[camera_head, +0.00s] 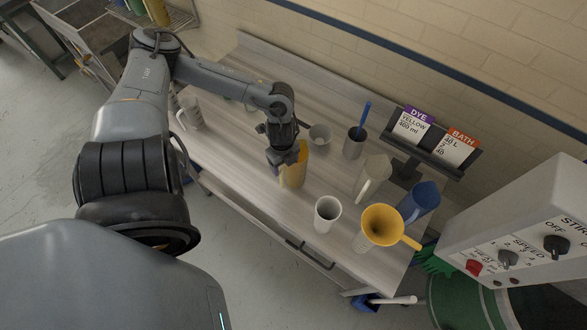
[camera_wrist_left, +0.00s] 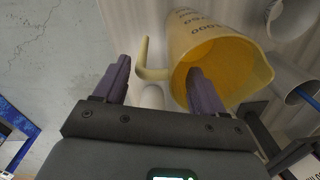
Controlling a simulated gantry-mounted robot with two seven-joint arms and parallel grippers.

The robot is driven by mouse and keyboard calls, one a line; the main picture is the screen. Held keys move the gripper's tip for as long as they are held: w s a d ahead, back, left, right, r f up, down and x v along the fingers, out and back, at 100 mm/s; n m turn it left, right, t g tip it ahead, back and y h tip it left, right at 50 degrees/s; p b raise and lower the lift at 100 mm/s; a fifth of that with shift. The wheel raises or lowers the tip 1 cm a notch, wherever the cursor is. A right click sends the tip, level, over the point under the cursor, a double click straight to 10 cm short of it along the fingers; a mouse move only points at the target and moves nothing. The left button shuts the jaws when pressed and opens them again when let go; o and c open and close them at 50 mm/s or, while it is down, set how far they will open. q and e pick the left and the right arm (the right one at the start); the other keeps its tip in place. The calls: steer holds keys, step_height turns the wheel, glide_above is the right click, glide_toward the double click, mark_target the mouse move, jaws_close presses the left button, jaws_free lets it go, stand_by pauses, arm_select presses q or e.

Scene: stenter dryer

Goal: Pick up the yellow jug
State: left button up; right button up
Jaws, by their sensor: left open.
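The yellow jug (camera_head: 298,172) stands on the grey worktop, partly hidden behind my left gripper (camera_head: 281,160) in the head view. In the left wrist view the jug (camera_wrist_left: 208,42) shows its open mouth and dark markings on its side. Its pale yellow handle (camera_wrist_left: 144,62) sticks out to the left. My left gripper (camera_wrist_left: 157,88) is open and empty. The handle shows between its two fingers, and the right finger overlaps the jug's mouth. I cannot tell whether either finger touches the jug. My right gripper is not in view.
A small cup (camera_head: 320,138) and a grey cup (camera_head: 353,145) stand behind. A sign stand (camera_head: 406,170) is at the back right.

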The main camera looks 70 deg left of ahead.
mark_target(292, 171)
arm_select(q)
steer(key=shift+s+a+f, duration=0.1)
steer(key=shift+a+f, duration=0.05)
steer(key=shift+f, duration=1.1)
steer(key=shift+s+a+f, duration=0.1)
steer(key=shift+f, duration=1.1)
jaws_close()
